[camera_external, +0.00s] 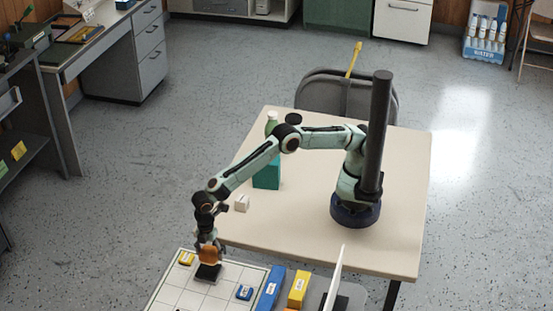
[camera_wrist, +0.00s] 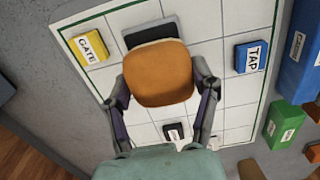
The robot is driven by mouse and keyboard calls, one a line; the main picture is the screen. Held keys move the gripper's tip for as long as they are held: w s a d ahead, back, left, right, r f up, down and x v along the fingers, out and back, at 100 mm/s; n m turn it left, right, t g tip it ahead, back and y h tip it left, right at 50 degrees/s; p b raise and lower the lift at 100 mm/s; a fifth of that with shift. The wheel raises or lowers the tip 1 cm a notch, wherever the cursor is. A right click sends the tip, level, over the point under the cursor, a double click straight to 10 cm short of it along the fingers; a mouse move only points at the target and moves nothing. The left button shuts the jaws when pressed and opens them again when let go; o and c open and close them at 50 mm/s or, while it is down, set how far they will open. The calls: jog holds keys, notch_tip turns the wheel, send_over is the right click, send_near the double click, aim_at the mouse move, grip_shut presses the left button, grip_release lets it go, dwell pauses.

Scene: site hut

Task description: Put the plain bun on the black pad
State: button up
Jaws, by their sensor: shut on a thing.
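The plain bun (camera_external: 208,254) is orange-brown and sits between the fingers of my gripper (camera_external: 208,247), which is shut on it. In the wrist view the bun (camera_wrist: 158,74) fills the space between the fingertips (camera_wrist: 160,88). The black pad (camera_external: 208,272) lies on the white gridded board, below the bun in the external view. In the wrist view the pad (camera_wrist: 150,32) shows past the bun's far edge, the rest hidden behind it. I cannot tell whether bun and pad touch.
The white board (camera_external: 178,280) also bears a yellow GATE block (camera_wrist: 89,46), a blue TAP block (camera_wrist: 251,57) and a small black labelled block (camera_wrist: 174,131). Blue (camera_external: 270,287) and yellow (camera_external: 299,288) boxes stand right of it. A teal box (camera_external: 267,176) and white cube (camera_external: 242,203) are on the table.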

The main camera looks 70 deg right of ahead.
aim_at(209, 270)
jog(key=shift+w+a+f, duration=0.3)
jog(key=shift+f, duration=0.2)
jog(key=shift+a+f, duration=0.1)
jog(key=shift+f, duration=1.5)
jog(key=shift+f, duration=0.1)
jog(key=o, duration=1.1)
jog(key=shift+o, duration=0.2)
notch_tip(209, 270, up, 12)
jog(key=shift+r, duration=0.15)
